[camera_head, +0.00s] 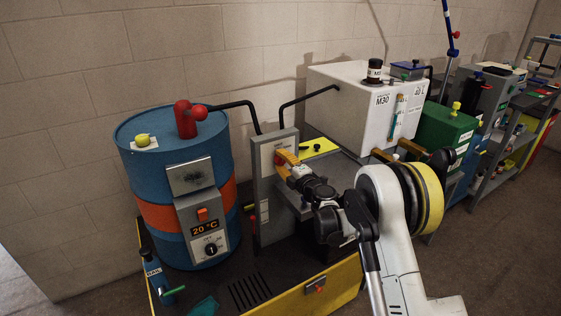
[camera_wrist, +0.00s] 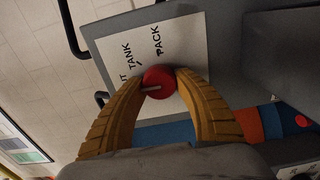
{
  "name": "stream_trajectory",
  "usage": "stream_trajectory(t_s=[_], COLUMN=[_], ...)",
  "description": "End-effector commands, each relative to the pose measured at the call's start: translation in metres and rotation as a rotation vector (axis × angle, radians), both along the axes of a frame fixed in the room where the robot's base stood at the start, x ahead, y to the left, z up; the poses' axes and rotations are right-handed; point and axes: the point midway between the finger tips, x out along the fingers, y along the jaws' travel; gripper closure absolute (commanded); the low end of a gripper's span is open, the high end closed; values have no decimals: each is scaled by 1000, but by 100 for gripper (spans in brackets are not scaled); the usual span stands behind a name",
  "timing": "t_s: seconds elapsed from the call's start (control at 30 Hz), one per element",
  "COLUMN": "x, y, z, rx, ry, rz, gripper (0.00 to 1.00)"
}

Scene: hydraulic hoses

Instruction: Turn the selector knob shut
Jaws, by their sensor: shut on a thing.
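The selector knob (camera_wrist: 159,78) is round and red, with a pale pointer mark that points left in the wrist view. It sits on a grey upright panel (camera_head: 263,205) with a white label (camera_wrist: 185,45) reading "TANK" and "PACK"; part of the wording is cut off. My gripper (camera_head: 283,158) is at the front of this panel, and its two yellow ribbed fingers are closed on both sides of the knob. In the head view the fingers hide the knob.
A blue drum (camera_head: 150,180) with an orange band stands left of the panel. Black hoses (camera_head: 235,104) run from the panel to the drum and to a white tank (camera_head: 345,105).

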Motion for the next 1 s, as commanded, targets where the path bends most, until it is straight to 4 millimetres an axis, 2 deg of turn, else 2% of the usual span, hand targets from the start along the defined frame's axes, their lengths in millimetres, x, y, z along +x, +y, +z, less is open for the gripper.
stream_trajectory(t_s=[0.63, 0.67, 0.7, 0.73, 1.0], x=[1, 1, 0, 0, 0], y=[0, 0, 0, 0, 0], z=[1, 1, 1, 1, 0], rx=[-42, -42, -42, -41, -41], ry=[-29, -29, -29, -28, -28], rz=[-1, -1, -1, -1, 0], gripper=[93, 57, 45, 40, 40])
